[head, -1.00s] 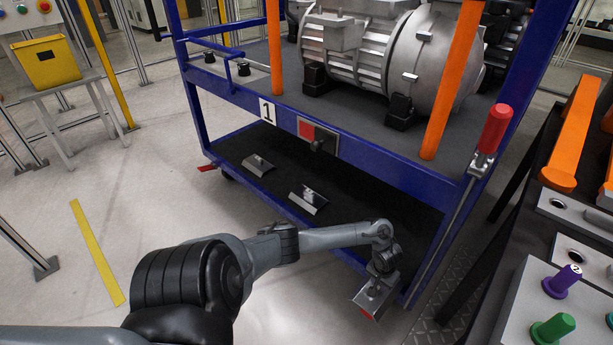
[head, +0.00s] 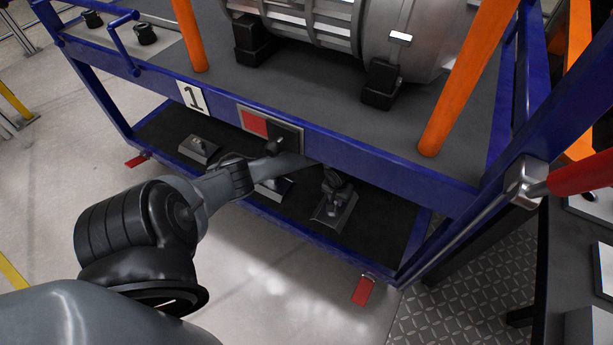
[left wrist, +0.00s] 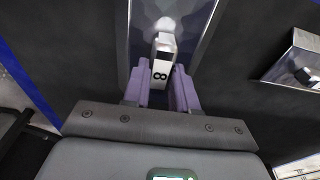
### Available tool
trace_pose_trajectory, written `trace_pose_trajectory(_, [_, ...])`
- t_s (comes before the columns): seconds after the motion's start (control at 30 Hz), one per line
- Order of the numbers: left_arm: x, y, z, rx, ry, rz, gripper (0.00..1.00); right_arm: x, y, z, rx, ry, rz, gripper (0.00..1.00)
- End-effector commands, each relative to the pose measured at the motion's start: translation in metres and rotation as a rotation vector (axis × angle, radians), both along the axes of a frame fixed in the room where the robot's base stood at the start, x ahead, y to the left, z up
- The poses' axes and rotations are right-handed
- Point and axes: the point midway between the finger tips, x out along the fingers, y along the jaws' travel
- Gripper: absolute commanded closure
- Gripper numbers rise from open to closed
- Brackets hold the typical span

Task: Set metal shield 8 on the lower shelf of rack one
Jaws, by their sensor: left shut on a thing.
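The metal shield 8 (head: 333,212) is a grey metal plate with a block-shaped grip marked 8 (left wrist: 160,73). My left gripper (head: 335,185) is shut on this grip, with its purple fingers on both sides of it in the left wrist view (left wrist: 161,85). The shield is over the right part of the dark lower shelf (head: 385,225) of rack one, below the blue upper deck. I cannot tell whether it touches the shelf. The "1" label (head: 193,98) is on the deck's front edge. My right gripper is not in view.
Two similar shields are on the lower shelf: one at the left (head: 199,149), one in the middle (head: 273,187), partly hidden by my left arm. Another plate marked 8 (left wrist: 297,65) shows in the left wrist view. Orange posts and a large motor (head: 340,35) are above. A red-handled lever (head: 580,173) is at right.

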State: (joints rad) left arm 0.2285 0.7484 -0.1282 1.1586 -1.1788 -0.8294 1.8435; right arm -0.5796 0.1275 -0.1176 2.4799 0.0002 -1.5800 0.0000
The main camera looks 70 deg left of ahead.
Motion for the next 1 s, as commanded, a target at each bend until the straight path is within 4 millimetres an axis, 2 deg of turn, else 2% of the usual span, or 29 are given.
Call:
trace_pose_trajectory(0.03, [0.0, 0.0, -0.009, 0.001, -0.001, 0.0, 1.0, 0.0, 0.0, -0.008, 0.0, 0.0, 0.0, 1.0])
trace_pose_trajectory(0.33, [0.0, 0.001, -0.04, 0.001, 0.0, 0.0, 1.0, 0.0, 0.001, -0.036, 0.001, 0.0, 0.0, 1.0])
trace_pose_trajectory(0.87, [0.0, 0.0, -0.045, 0.001, -0.001, 0.001, 1.0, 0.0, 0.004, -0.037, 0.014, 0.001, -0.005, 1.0])
trace_pose_trajectory(0.9, [0.0, 0.0, -0.045, 0.001, -0.001, 0.0, 0.67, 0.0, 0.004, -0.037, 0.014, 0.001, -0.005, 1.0])
trace_pose_trajectory(1.0, [0.0, 0.0, -0.045, 0.0, 0.0, 0.0, 0.52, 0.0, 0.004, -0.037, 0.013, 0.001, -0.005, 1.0])
